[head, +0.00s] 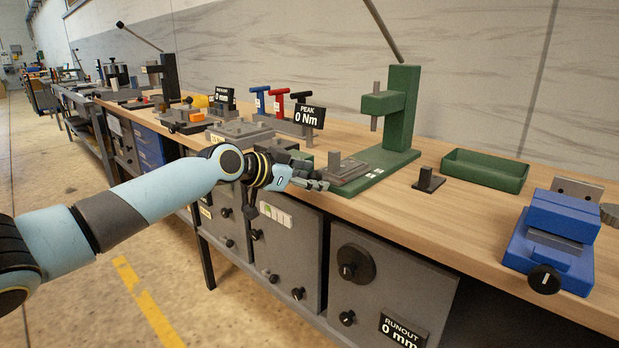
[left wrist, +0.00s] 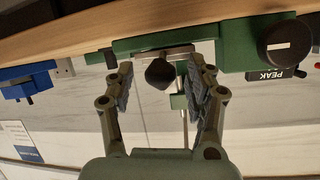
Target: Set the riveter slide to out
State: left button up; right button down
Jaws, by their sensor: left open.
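The green riveter (head: 402,110) is an upright press with a long lever, standing on the bench. On its green base lies a grey slide plate (head: 350,173) with an upright grey block (head: 334,161). My left gripper (head: 318,182) is at the bench's front edge, just in front of the slide. In the left wrist view, which looks upside down, the green base (left wrist: 207,32) and a dark knob (left wrist: 160,73) on the slide's front show. The knob appears between the open fingers (left wrist: 160,82); I cannot tell whether they touch it. My right gripper is not in view.
A small dark block (head: 428,181), a green tray (head: 485,170) and a blue vise (head: 553,240) stand to the right. Grey cabinets (head: 370,285) with knobs sit below the bench.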

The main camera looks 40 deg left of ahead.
pick_arm(q)
jog(key=v, duration=0.6)
jog(key=shift+s+a+r, duration=0.1)
jog(key=shift+s+r, duration=0.2)
jog(key=shift+s, duration=0.35)
